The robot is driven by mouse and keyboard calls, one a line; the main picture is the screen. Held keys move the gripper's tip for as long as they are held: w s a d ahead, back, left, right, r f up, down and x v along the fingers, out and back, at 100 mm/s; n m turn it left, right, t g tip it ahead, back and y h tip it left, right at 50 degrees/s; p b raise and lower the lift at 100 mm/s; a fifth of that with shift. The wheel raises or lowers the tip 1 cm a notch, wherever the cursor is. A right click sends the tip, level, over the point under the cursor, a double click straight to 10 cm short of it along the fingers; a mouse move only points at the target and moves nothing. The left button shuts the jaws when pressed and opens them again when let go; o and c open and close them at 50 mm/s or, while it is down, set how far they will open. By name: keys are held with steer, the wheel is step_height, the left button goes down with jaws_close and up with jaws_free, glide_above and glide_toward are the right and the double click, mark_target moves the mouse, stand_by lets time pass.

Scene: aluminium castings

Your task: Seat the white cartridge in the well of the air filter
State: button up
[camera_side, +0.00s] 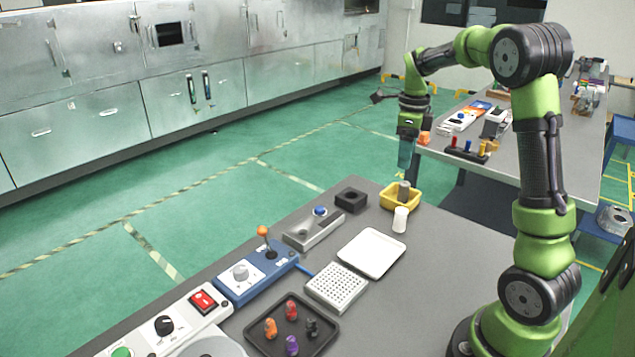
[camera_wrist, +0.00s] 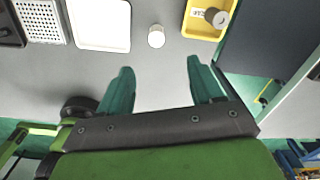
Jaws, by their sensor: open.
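The white cartridge (camera_side: 400,220) is a short white cylinder standing upright on the grey table, just in front of the yellow tray. It also shows in the wrist view (camera_wrist: 156,36), at the top middle. A black square block (camera_side: 351,200) with a recess in its top sits left of the yellow tray; it appears to be the air filter with its well. I do not make it out in the wrist view. My gripper (camera_side: 406,160) is open and empty, raised above the table's far end. In the wrist view its fingertips (camera_wrist: 159,66) are apart, with the cartridge beyond the gap.
The yellow tray (camera_side: 386,199) holds a grey cylinder (camera_side: 404,191). A white tray (camera_side: 357,262), a perforated white rack (camera_side: 351,293), a joystick box (camera_side: 228,287) and a black tray of small coloured pieces (camera_side: 327,333) lie nearer. Another bench (camera_side: 535,145) stands behind.

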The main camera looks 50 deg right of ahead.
steer(key=m, duration=0.1)
glide_toward(401, 210)
steer(key=f, duration=0.5)
steer(key=shift+w+d+f, duration=0.15)
steer(key=shift+w, duration=0.2)
steer(key=f, duration=0.5)
steer(key=shift+s+f, duration=0.1)
steer(key=shift+s, duration=0.2)
steer(key=c, duration=1.1)
